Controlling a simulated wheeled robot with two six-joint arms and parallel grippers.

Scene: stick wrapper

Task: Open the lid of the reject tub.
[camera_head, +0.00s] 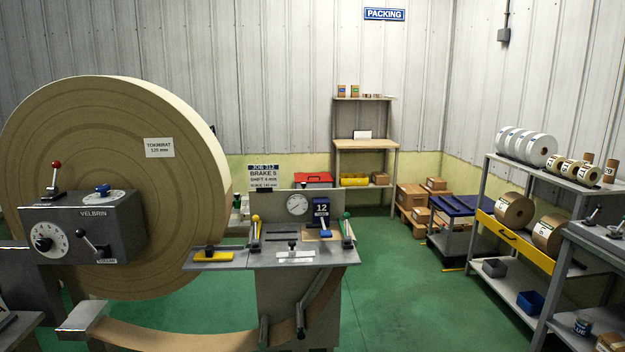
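I cannot tell for sure which thing is the reject tub; no label naming it is readable. A red case (314,179) with a dark handle sits behind the machine table, partly hidden. A small labelled tub (583,324) stands on the lower shelf at the bottom right; its top is too small to read as open or shut. Neither of my grippers shows in the head view.
A large paper roll (110,200) and grey control box (90,228) fill the left. A machine table (290,256) stands in the middle. A grey rack (505,280) with rolls stands right. Blue flat pieces (462,205) lie on a cart. Green floor (400,290) is clear between.

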